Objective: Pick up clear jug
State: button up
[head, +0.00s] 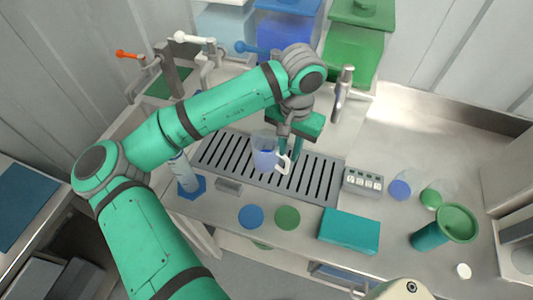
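A clear jug (264,154) with a bluish lower part and a white handle on its right side stands at the slotted drain grate (318,180) in the head view. My gripper (291,145) points down just right of the jug, with its fingers close to the handle. The wrist and fingers overlap the jug's upper right edge in this view. I cannot tell whether the fingers touch the handle, or how far apart they are.
Blue (289,32) and green (352,52) tanks stand behind. A small button box (362,182) is right of the grate. A clear bottle (184,172) stands left. A teal block (349,231) and green funnel-topped vessel (446,228) sit front right.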

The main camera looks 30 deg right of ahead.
aim_at(288, 160)
jog(key=shift+f, duration=3.55)
grip_shut()
